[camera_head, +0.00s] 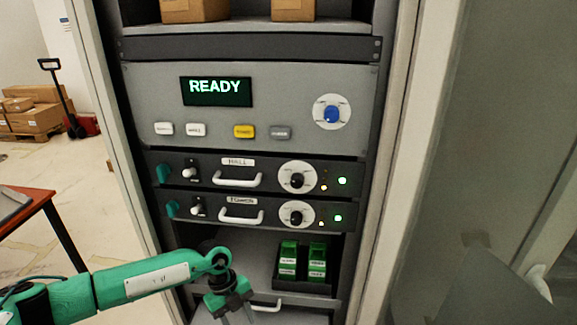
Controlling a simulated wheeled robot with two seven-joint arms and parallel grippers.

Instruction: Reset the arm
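My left arm, green, comes in from the lower left. Its gripper (236,314) points down in front of the rack's lower part, near a pale drawer handle (266,305). Its two grey fingers look spread apart with nothing visible between them, though the picture's bottom edge cuts close to the tips. My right gripper is not in view.
The rack has a panel (290,95) with a lit READY display (215,91), several buttons and a blue knob (332,114). Below are HALL (238,163) and TOWER (241,201) units with handles, then green items (317,262) in a dark holder. A table (35,205) stands left.

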